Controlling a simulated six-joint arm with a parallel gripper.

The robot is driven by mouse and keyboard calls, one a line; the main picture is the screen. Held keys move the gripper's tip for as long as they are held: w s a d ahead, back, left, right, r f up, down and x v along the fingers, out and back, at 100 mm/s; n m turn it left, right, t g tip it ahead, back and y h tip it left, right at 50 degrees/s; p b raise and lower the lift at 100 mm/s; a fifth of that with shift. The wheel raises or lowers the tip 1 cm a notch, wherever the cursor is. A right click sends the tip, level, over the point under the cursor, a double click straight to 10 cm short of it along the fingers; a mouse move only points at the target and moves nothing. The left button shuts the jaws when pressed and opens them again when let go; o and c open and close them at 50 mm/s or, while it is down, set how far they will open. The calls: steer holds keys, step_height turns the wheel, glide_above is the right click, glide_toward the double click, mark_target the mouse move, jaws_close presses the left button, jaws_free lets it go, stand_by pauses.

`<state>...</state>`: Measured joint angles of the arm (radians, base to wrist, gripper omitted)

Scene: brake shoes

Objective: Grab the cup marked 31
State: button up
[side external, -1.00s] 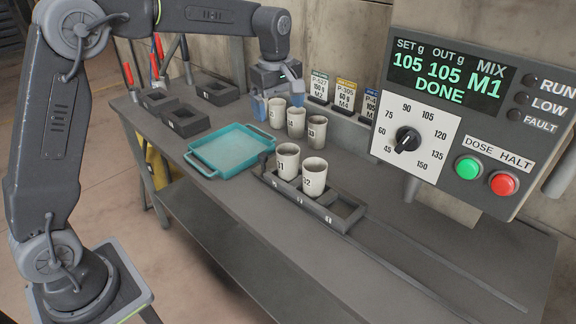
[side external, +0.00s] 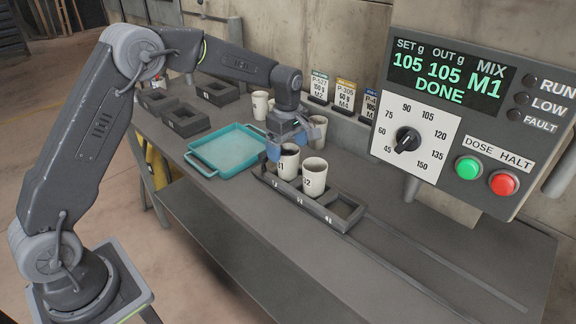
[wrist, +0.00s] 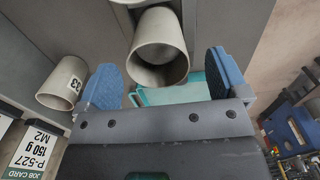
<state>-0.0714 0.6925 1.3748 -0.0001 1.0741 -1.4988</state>
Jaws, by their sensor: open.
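The cup marked 31 (side external: 289,166) is off-white and stands upright in the left slot of a dark rack (side external: 338,222). The cup marked 32 (side external: 314,177) stands beside it in the middle slot. My gripper (side external: 289,144) is open, with its blue fingers just above the cup marked 31 and partly in front of its rim. In the wrist view, a cup (wrist: 158,45) appears ahead between the open fingers (wrist: 161,64), with its number out of sight. The gap between fingers and cup is hard to judge.
A cup marked 33 (wrist: 62,83) stands close beside my gripper, towards the job cards (wrist: 29,150). More cups (side external: 260,104) stand behind my gripper. A teal tray (side external: 228,150) lies to the left. The rack's right slot is empty. The control panel (side external: 470,100) overhangs the right side.

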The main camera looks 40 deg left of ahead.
mark_target(288, 159)
step_height(288, 159, down, 5)
steer(key=shift+w+r, duration=0.1)
steer(key=shift+r, duration=0.1)
steer(key=c, duration=1)
steer(key=shift+c, duration=0.4)
steer(key=shift+r, duration=0.25)
